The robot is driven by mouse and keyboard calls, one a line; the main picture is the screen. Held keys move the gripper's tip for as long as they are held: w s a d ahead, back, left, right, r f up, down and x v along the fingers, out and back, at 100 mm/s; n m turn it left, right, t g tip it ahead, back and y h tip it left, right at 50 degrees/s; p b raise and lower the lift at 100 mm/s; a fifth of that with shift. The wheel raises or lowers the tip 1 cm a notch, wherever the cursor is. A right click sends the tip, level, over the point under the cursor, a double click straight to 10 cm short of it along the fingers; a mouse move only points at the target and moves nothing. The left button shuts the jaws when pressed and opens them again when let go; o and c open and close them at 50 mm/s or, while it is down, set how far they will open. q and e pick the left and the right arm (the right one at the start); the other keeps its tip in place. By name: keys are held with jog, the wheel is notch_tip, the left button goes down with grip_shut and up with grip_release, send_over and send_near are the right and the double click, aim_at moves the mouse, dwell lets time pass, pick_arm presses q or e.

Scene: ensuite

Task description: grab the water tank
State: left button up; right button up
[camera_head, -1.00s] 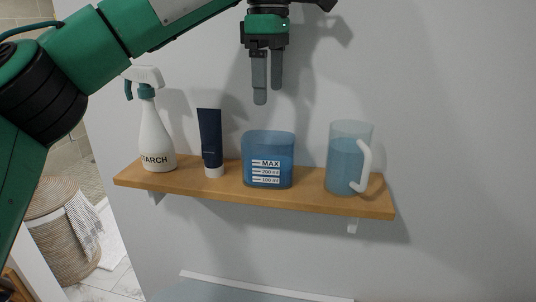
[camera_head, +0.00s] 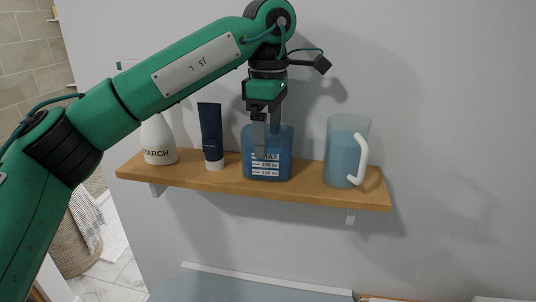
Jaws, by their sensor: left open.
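The water tank is most likely the blue see-through container (camera_head: 283,172) marked MAX with fill lines, standing upright on the wooden shelf (camera_head: 330,196). My left gripper (camera_head: 265,146) points down at the tank, open. The other finger seems to be behind or inside the tank; I cannot tell which. The tank still rests on the shelf. My right gripper is not in view.
A blue jug (camera_head: 343,155) with a white handle stands to the tank's right. A dark blue tube (camera_head: 210,135) and a white starch bottle (camera_head: 157,143) stand to its left, the bottle partly hidden by my arm. A grey wall lies close behind.

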pick_arm(q)
notch_tip(320, 180, down, 2)
jog(key=shift+w+a+f+p, duration=0.1)
jog(key=shift+p, duration=0.25)
jog(key=shift+f, duration=0.4)
jog(key=c, duration=1.3)
